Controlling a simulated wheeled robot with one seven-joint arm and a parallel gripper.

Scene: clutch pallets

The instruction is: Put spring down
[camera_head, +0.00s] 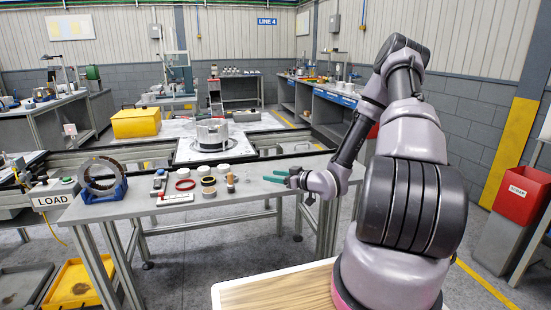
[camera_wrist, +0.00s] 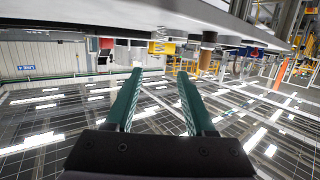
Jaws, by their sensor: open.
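My gripper (camera_head: 270,175) is at the right end of the grey bench (camera_head: 235,203). Its green fingers point left. In the wrist view my gripper (camera_wrist: 160,75) is open, with two green fingers apart and nothing held between them. A small upright tan piece (camera_head: 230,182) stands on the bench to the left of the fingers.
A large metal ring in a blue stand (camera_head: 119,188) is at the bench's left. Red, black and white rings, small blocks and a red-and-white tool (camera_head: 175,199) lie between. A round metal housing (camera_head: 212,134) stands behind. The front bench strip is clear.

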